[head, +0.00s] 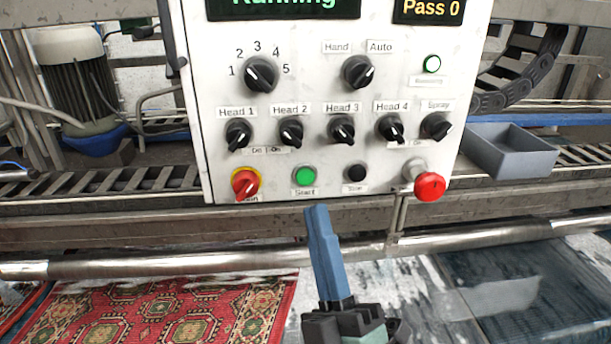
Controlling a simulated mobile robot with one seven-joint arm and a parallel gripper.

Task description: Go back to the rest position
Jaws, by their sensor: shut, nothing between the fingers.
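My gripper (318,212) reaches up from the bottom middle of the head view. Its blue fingers are together with nothing between them. The tip is just below the green Start button (305,175) in the picture, and I cannot tell the distance between them. The white control panel (220,70) fills the middle. Its display reads "Running" (284,4), and a second display reads "Pass 0" (432,8). The black Stop button (356,173) is right of Start.
A red emergency knob (429,187) sticks out at the panel's lower right. A red and yellow main switch (245,184) is at lower left. A metal rail (150,264) crosses below. A red patterned rug (160,312) lies at lower left. A grey bin (510,150) stands right.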

